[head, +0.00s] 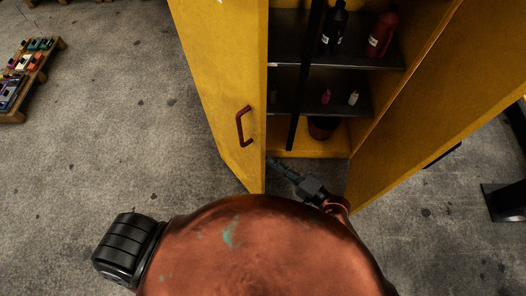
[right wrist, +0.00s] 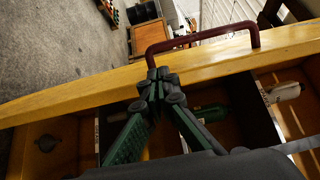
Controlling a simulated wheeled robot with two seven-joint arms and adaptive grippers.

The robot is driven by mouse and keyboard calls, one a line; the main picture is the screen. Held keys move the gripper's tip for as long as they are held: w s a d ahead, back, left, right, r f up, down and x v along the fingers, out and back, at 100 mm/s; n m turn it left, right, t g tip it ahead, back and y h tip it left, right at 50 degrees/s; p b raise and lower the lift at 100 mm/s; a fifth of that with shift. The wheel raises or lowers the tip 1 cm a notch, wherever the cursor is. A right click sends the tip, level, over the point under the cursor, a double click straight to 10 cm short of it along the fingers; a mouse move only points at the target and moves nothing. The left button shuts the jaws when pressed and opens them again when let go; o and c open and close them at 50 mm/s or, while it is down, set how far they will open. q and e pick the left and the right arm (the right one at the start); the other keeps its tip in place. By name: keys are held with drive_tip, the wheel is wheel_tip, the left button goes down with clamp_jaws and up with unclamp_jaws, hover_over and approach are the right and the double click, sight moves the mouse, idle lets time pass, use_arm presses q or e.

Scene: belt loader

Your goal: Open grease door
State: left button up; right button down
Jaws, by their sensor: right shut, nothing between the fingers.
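The handle (right wrist: 200,38) shows beyond that edge. My left gripper is out of view.
Cabinet shelves (head: 350,50) hold a black bottle (head: 334,28), a red bottle (head: 382,34) and small bottles. A wooden pallet with colored items (head: 22,78) lies far left. A black stand (head: 503,200) is at right. The concrete floor left of the cabinet is clear.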

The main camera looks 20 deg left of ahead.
drive_tip(key=p, duration=0.1)
hover_over(256, 149)
drive_tip(key=s+d, duration=0.1)
drive_tip(key=s, duration=0.2)
drive_tip(key=shift+w+a, duration=0.1)
drive_tip(key=shift+a, duration=0.4)
